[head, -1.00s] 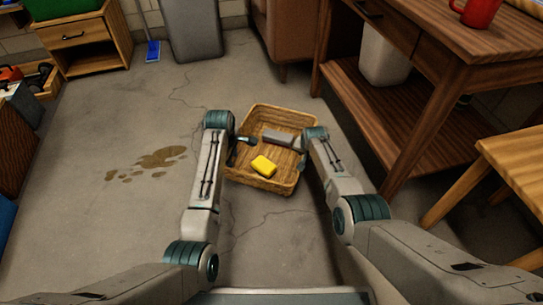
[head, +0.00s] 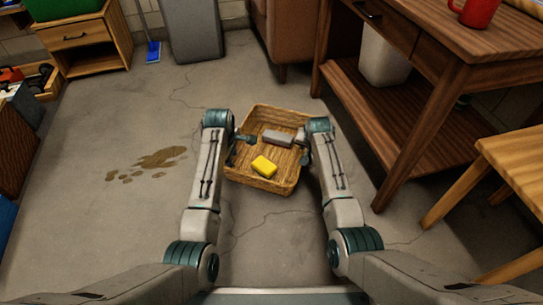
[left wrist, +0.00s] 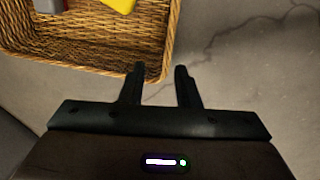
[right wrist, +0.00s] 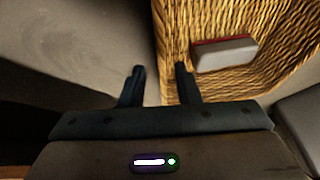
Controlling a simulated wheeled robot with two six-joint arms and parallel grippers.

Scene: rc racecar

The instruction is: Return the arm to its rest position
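My left gripper (head: 247,140) is at the left rim of a wicker basket in the head view. In the left wrist view its two fingers (left wrist: 160,85) stand apart with nothing between them. My right gripper (head: 304,146) is at the basket's right rim in the head view, partly hidden by its own arm. In the right wrist view its fingers (right wrist: 160,85) are apart and empty, one over the floor and one over the basket edge. Both arms reach forward, roughly mirrored.
The wicker basket (head: 287,183) on the floor holds a yellow block (head: 264,166) and a grey block (head: 278,138). A wooden workbench (head: 440,120) and a stool (head: 510,160) stand at right. A small cabinet (head: 90,45) stands back left. The floor at left is clear, with a brown stain (head: 150,163).

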